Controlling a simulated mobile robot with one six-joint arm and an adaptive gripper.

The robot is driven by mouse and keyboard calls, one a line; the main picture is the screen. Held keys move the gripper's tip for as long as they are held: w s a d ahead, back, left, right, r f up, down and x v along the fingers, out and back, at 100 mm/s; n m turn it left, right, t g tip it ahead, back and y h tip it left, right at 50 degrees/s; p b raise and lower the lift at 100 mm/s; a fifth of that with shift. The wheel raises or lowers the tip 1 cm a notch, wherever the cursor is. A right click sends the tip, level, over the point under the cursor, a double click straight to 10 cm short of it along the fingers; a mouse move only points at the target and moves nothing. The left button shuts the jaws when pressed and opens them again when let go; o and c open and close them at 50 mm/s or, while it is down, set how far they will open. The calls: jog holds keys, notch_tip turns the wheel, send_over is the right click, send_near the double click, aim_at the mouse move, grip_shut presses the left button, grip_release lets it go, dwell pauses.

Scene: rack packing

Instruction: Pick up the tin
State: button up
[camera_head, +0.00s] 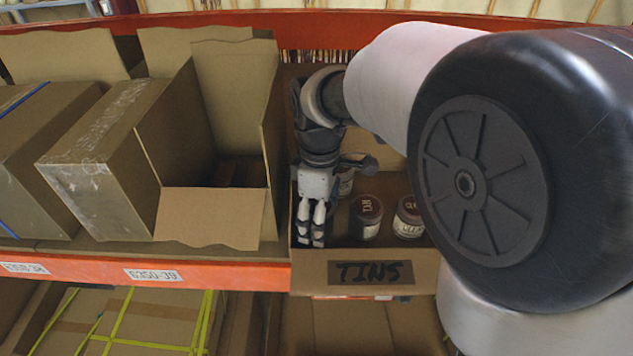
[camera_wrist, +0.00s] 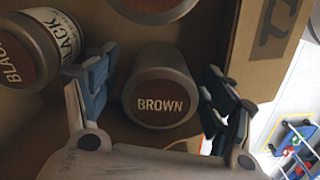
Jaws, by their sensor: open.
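In the wrist view a dark tin with a brown lid marked BROWN (camera_wrist: 160,104) stands between the two spread fingers of my gripper (camera_wrist: 157,78). The fingers are open, one on each side of the tin; I cannot tell whether either touches it. In the head view my gripper (camera_head: 311,238) points down into the left part of the cardboard box marked TINS (camera_head: 315,268), and the BROWN tin is hidden there. Two other tins, one left (camera_head: 366,216) and one right (camera_head: 408,217), stand in the box to the right of my gripper, and another tin (camera_head: 346,184) shows partly behind it.
In the wrist view a tin marked BLACK (camera_wrist: 35,48) stands close beside the left finger, and another tin (camera_wrist: 150,8) is cut off at the top. An open, taller cardboard box (camera_head: 212,215) stands left of the TINS box on the orange shelf (camera_head: 225,275).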

jog(key=c, duration=1.2)
